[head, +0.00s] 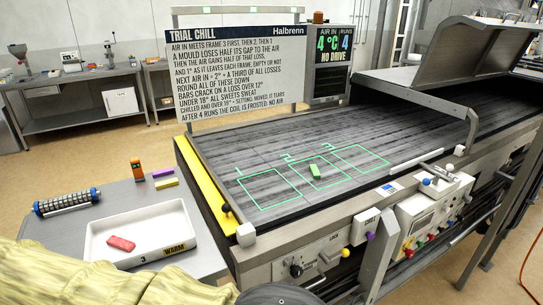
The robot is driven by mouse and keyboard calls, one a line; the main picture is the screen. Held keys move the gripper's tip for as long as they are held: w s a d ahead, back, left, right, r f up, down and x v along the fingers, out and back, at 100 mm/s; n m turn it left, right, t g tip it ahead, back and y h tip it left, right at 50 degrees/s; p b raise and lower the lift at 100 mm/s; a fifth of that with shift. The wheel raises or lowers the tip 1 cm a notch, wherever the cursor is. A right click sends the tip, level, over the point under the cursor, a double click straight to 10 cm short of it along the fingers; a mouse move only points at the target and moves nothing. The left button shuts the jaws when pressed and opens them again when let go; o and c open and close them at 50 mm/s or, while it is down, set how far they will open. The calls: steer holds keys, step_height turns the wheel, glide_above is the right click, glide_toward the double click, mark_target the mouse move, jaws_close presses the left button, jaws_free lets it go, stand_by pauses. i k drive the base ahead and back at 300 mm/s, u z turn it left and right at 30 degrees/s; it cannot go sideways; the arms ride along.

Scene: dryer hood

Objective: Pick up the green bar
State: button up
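The green bar (314,170) is a small block lying on the dark streaked belt. It lies inside the middle of three green outlined frames, the one marked 2 (341,182). The frames marked 1 (254,206) and 3 (371,147) look empty. Nothing touches the bar in this view. My gripper is not recognisable in the head view, so its opening and its distance from the bar do not show.
A white tray (97,236) marked 3 WARM holds a red bar (121,243) on the side table. Purple (162,173) and yellow (166,183) bars lie behind it. A raised hood (452,60) covers the belt's far right. A sign (240,75) stands behind the belt.

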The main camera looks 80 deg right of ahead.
mark_target(316, 174)
steer(key=k, duration=1.55)
steer(key=z, duration=0.95)
